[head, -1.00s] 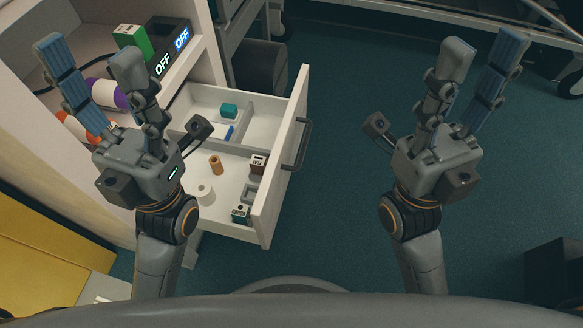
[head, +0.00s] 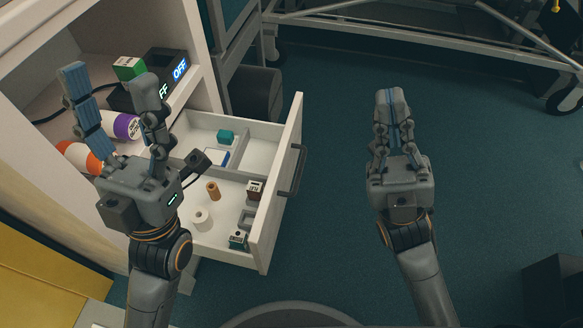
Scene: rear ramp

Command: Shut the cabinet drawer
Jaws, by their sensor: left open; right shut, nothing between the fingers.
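The white cabinet drawer (head: 279,192) is pulled well out of the cabinet (head: 206,76), with a dark bar handle (head: 292,170) on its front. It has dividers and holds several small items. My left gripper (head: 112,98) is open and empty, above the left side of the drawer and in front of the cabinet's shelf. It hides part of the drawer's inner left side. My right gripper (head: 391,97) is shut and empty, to the right of the drawer front and apart from the handle.
The shelf above the drawer holds a green box (head: 129,68), dark units with lit OFF displays (head: 180,69) and bottles (head: 121,126). A wheeled frame (head: 440,35) stands at the back. A dark box (head: 557,282) is at lower right.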

